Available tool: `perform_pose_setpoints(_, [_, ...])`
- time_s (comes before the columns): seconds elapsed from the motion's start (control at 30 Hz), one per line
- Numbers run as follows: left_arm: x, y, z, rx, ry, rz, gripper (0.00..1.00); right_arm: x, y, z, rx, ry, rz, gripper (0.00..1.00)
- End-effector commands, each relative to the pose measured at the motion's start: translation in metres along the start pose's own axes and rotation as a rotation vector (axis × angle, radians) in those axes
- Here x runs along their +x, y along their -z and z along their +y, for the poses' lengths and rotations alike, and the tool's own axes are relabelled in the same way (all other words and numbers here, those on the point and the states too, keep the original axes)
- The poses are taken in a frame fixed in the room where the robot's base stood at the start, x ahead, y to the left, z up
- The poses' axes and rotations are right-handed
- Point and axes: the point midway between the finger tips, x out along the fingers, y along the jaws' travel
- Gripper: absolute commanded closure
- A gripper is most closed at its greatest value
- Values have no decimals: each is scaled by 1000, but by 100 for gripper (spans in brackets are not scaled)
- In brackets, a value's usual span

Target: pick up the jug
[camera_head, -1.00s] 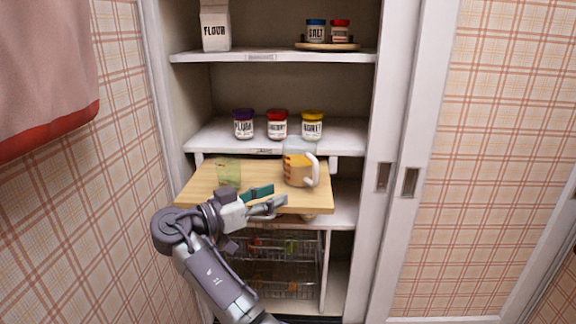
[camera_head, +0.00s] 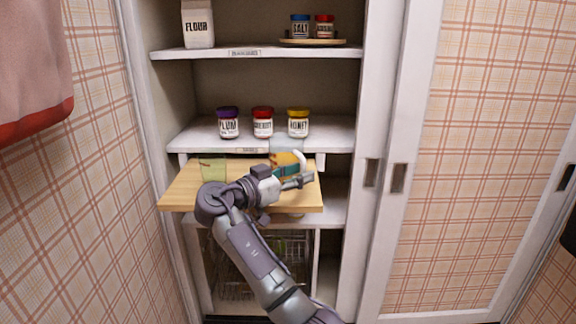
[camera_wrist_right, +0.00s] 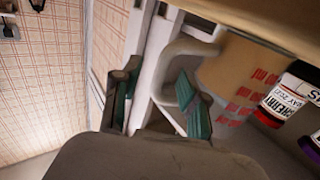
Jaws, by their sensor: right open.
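The jug (camera_head: 284,158), clear with orange-brown contents and a white handle (camera_head: 301,159), stands on a wooden board at its right part. My right gripper (camera_head: 300,176) is in front of the jug and hides its lower part in the head view. It is open, with teal pads. In the right wrist view, the jug (camera_wrist_right: 238,68) shows red marks on its side. There the white handle (camera_wrist_right: 178,52) lies near and partly between the open fingers (camera_wrist_right: 158,92); I cannot tell whether they touch it. My left gripper is not in view.
The wooden board (camera_head: 180,190) juts from the cupboard and also bears a greenish glass (camera_head: 212,169). Jars with purple (camera_head: 228,122), red (camera_head: 263,121) and yellow (camera_head: 298,122) lids stand on the shelf above. A wire basket (camera_head: 235,265) is below. The sliding door (camera_head: 460,160) is at right.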

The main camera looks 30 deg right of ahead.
Motion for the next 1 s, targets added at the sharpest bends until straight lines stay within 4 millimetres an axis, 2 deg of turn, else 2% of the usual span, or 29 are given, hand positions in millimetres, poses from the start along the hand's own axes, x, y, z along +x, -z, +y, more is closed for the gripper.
perform_pose_setpoints(0.13, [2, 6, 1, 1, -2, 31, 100, 16, 0, 0, -1, -1, 1, 57])
perform_pose_setpoints(0.37, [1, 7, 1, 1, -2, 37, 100, 18, 0, 0, -1, 1, 0, 57])
perform_pose_setpoints(0.4, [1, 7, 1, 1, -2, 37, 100, 18, 0, 0, -1, 1, 0, 58])
perform_pose_setpoints(0.67, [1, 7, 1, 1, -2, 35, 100, 18, 0, 0, -2, 1, 0, 100])
perform_pose_setpoints(1.0, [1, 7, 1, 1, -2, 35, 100, 18, 1, 0, 2, 1, 2, 100])
